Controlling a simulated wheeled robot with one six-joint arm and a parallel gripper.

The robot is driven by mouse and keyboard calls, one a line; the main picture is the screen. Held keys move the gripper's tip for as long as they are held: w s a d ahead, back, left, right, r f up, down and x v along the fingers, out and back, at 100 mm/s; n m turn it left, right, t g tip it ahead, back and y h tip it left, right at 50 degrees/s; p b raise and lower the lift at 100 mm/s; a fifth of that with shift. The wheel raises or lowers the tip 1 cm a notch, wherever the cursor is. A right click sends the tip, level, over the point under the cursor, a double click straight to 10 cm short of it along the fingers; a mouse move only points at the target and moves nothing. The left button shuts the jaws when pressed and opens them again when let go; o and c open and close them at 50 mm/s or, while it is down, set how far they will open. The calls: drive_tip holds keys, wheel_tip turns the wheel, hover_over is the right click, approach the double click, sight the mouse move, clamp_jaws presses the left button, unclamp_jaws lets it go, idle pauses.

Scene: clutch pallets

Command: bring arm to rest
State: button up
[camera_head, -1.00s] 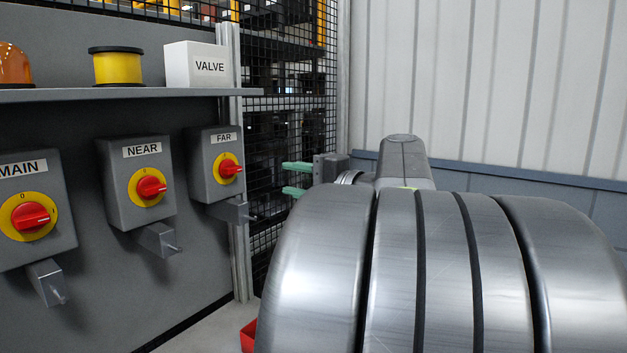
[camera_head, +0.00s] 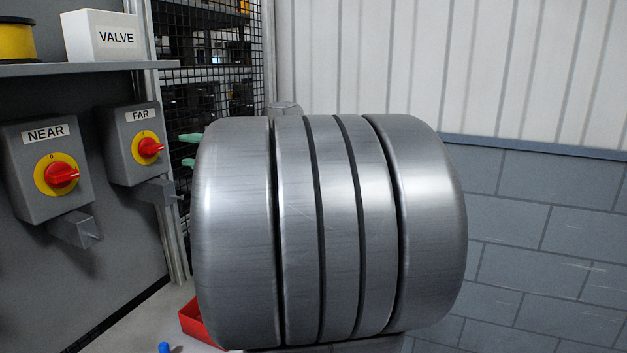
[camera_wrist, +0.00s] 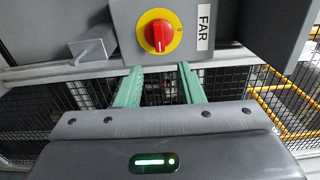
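My gripper (camera_wrist: 160,68) has two green fingers, spread apart with nothing between them. In the head view, the green fingertips (camera_head: 189,150) show just right of the FAR switch box (camera_head: 128,160), partly hidden by my large grey arm link. In the wrist view, the FAR box's red knob (camera_wrist: 158,36) on its yellow disc lies beyond the fingertips. I cannot tell whether the fingers touch the box.
The NEAR switch box (camera_head: 45,185) is on the dark panel at left, under a shelf (camera_head: 90,67) with a VALVE block (camera_head: 110,38). A mesh fence (camera_head: 215,50) stands behind. A red bin (camera_head: 195,325) and a blue item (camera_head: 164,348) are low.

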sight(163, 147)
drive_tip(key=p+x, duration=0.1)
drive_tip(key=x, duration=0.6)
drive_tip(key=shift+d, duration=0.1)
